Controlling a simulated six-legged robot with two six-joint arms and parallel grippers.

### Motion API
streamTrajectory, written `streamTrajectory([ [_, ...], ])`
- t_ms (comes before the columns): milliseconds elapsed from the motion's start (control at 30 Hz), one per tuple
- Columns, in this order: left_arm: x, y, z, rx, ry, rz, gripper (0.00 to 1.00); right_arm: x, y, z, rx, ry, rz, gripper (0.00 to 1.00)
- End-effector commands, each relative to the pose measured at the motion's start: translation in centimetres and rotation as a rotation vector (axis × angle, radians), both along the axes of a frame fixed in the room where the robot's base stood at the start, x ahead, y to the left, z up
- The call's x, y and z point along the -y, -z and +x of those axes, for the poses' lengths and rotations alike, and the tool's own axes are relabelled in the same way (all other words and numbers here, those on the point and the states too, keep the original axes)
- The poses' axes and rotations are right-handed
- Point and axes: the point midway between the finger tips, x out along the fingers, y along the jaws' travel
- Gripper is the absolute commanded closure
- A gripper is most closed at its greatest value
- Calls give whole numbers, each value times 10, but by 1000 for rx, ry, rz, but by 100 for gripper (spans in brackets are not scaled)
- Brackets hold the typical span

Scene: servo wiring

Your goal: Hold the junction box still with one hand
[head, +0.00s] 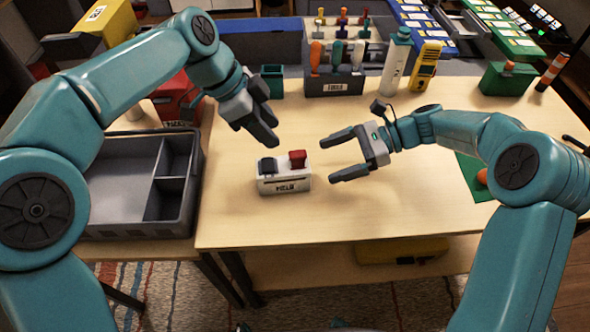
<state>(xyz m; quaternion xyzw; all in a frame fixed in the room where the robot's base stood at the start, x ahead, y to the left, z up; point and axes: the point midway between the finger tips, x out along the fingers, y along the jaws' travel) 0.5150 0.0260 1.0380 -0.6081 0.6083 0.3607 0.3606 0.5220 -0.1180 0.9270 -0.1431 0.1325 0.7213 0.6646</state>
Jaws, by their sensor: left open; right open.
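The junction box (285,184) is a small white block with a dark printed label on its front. It has a black part on its top left and a red part on its top right. It sits on the light wooden table near the front left. My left gripper (262,134) is above and behind the box, pointing down toward it, apart from it. My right gripper (338,157) is to the right of the box, its open fingers pointing left at it, with a gap between. Both grippers look empty.
A grey divided tray (118,228) stands left of the table (400,215). A tool rack (335,84), a white bottle (396,62) and a yellow meter (425,66) stand at the back. A green box (508,78) is at the back right. The table front is clear.

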Motion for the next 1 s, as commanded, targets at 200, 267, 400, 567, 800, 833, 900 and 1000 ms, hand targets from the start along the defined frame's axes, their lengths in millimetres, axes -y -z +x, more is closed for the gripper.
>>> streamTrajectory([
  [200,0,0,0,0,0,0,57,-46,19,-4,-2,-2,1,8],
  [267,0,0,0,0,0,0,57,-58,24,-6,-3,-4,0,8],
  [400,0,0,0,0,0,0,57,-80,34,-7,-2,-1,0,8],
  [567,0,0,0,0,0,0,57,-96,40,-8,0,0,0,8],
  [800,0,0,0,0,0,0,57,-101,42,-8,1,2,-1,8],
  [833,0,0,0,0,0,0,57,-101,42,-8,1,2,-1,8],
  [900,0,0,0,0,0,0,57,-101,42,-8,1,2,-1,8],
  [1000,0,0,0,0,0,0,57,-101,42,-8,1,2,0,28],
])
